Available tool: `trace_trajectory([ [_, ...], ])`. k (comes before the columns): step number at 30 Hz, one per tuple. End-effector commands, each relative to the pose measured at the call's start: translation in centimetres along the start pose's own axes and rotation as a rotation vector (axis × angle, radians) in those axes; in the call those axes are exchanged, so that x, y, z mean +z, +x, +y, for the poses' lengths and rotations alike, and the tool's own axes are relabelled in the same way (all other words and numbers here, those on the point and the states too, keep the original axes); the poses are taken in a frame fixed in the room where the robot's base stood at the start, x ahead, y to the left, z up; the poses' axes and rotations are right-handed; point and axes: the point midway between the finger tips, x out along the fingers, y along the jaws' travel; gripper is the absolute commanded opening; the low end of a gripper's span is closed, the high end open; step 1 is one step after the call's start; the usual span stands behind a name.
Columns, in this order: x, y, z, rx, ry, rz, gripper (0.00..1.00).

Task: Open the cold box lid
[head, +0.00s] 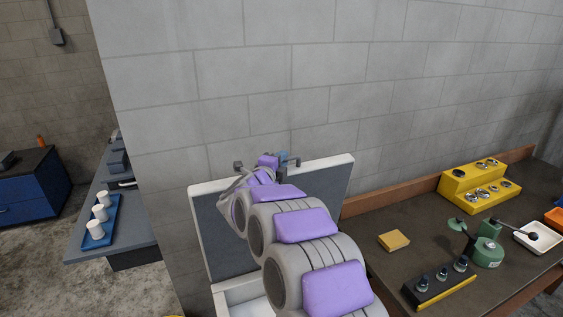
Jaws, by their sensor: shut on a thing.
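The cold box lid (218,235) stands raised, close to upright, near the block wall. Its grey panel with a pale rim faces me. Part of the pale cold box (240,296) shows below it, and my arm hides much of both. A dark handle (290,161) sits at the lid's upper edge. My gripper (266,165) is at this handle and shut on it; my own wrist partly hides the fingertips.
Right of the lid, a brown bench (385,270) holds a yellow block (394,240), a yellow stepped rack (480,184), a green tool (488,250) and a black-and-yellow holder (438,286). At left, a grey table bears a blue tray (92,240) with white cups. The block wall (300,80) is close behind the lid.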

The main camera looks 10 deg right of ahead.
Motion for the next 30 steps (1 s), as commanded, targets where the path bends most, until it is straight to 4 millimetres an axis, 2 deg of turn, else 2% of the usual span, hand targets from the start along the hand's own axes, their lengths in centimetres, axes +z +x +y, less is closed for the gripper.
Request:
trace_trajectory([
  [1,0.2,-0.6,0.9,0.001,0.0,-0.011,0.0],
  [14,-2.5,-4.1,2.2,-0.06,0.055,-0.015,0.0],
  [30,-7.3,-9.2,4.4,-0.124,0.118,-0.018,0.0],
])
